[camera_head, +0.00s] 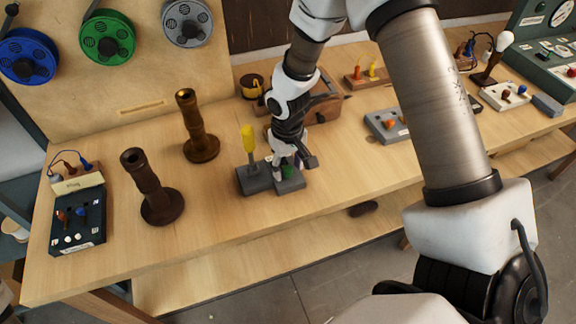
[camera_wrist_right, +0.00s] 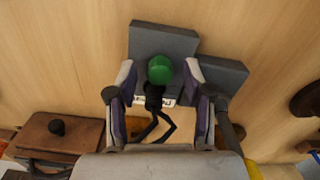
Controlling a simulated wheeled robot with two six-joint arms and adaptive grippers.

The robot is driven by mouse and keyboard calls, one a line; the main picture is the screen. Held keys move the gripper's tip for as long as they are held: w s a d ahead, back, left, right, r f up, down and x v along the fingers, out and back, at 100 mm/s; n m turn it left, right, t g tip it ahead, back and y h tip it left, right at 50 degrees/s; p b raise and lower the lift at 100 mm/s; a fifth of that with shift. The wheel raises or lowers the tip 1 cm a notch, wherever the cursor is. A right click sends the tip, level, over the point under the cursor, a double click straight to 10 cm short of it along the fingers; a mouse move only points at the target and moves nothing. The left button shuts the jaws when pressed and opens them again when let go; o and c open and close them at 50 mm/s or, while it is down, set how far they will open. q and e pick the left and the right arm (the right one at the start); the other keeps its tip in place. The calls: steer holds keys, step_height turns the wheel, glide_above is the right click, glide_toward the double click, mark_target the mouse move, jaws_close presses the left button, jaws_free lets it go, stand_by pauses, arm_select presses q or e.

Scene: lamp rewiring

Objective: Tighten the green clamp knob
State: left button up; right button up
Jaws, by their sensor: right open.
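The green clamp knob (camera_wrist_right: 160,69) is a round green ball on a grey block (camera_wrist_right: 163,38) in the right wrist view. In the head view the knob (camera_head: 287,171) is mostly covered by my right gripper (camera_head: 288,162). The right gripper (camera_wrist_right: 160,84) is open, with its fingers on either side of the knob and gaps showing between them. A black forked piece or cable lies just below the knob in the wrist view, beside a white label. My left gripper is not in view.
A yellow-handled tool (camera_head: 249,140) stands upright in the adjoining grey block. Two dark brown lamp columns (camera_head: 160,203) and (camera_head: 200,146) stand to the left. A wooden box (camera_head: 322,103) is behind my gripper. The bench front (camera_head: 215,220) is clear.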

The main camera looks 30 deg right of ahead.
mark_target(288, 169)
step_height(288, 169, up, 12)
stand_by(0.3)
steer(key=shift+f, duration=0.1)
